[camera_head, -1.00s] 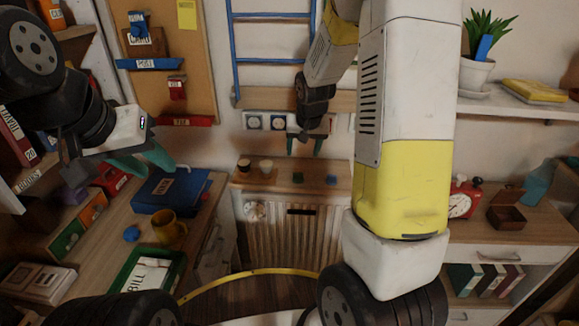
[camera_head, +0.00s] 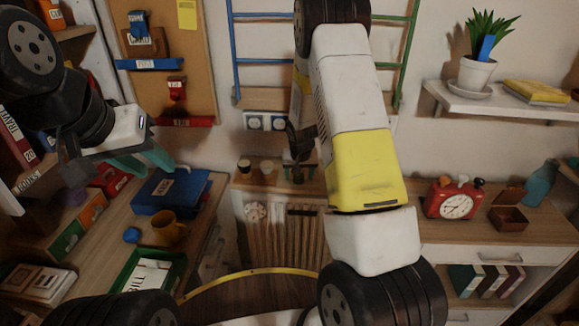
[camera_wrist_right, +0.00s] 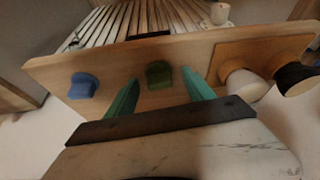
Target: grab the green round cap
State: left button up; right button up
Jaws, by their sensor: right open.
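The green round cap (camera_wrist_right: 159,75) sits on a wooden shelf top (camera_wrist_right: 210,52) in the right wrist view. My right gripper (camera_wrist_right: 160,82) is open, with its two teal fingers on either side of the cap and a visible gap to each. I cannot tell from this view whether the fingers are down at the cap's height. In the head view my right gripper (camera_head: 299,170) is over the shelf and hides the cap. My left gripper (camera_head: 146,161) is open and empty above the left desk, near a blue box.
A blue cap (camera_wrist_right: 83,86) lies left of the green one in the wrist view. Two cups, one dark (camera_wrist_right: 296,78) and one pale (camera_wrist_right: 243,84), stand to the right. A slatted radiator (camera_head: 290,232) is below the shelf. A red clock (camera_head: 455,198) stands further right.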

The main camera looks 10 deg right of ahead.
grip_shut()
dwell(0.4)
